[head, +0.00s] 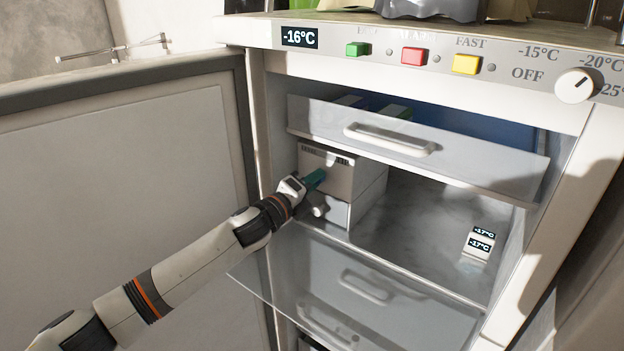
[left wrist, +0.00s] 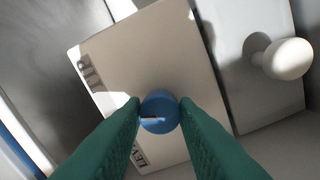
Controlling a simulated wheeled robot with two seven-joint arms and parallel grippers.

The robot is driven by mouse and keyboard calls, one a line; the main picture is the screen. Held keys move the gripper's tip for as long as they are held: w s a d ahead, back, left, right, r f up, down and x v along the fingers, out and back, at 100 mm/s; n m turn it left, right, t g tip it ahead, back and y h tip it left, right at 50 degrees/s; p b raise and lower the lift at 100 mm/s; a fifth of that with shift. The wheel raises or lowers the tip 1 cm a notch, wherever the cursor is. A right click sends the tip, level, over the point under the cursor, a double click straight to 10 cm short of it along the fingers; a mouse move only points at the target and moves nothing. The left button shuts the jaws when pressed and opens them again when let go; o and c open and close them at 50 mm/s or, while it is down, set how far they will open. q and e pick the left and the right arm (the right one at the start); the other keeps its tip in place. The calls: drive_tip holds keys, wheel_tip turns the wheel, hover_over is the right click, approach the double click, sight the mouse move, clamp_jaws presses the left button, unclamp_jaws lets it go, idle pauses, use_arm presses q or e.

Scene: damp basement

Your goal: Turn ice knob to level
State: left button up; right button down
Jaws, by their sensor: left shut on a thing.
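The ice knob (left wrist: 160,112) is a round blue knob on the beige front of a box (left wrist: 120,60) in the left wrist view. A pale mark on the knob points left in that view. Printed on the face are "TIP" (left wrist: 92,72) and a partly hidden word starting "LEV" (left wrist: 138,159). My left gripper (head: 317,179) is shut on the knob, with one green finger on each side; it also shows in the left wrist view (left wrist: 160,110). In the head view the fingers hide the knob. My right gripper is in neither view.
The box (head: 335,172) stands inside an open freezer, its door (head: 110,170) swung left. A white pull knob (left wrist: 287,59) is close beside it. A clear drawer (head: 420,160) is above and another (head: 360,290) below. A small thermometer (head: 479,246) sits right on the shelf.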

use_arm(q)
drive_tip(key=n+p, duration=0.1)
drive_tip(key=n, duration=2)
drive_tip(key=shift+p, duration=0.35)
drive_tip(key=shift+n, duration=0.3)
drive_tip(key=o, duration=1)
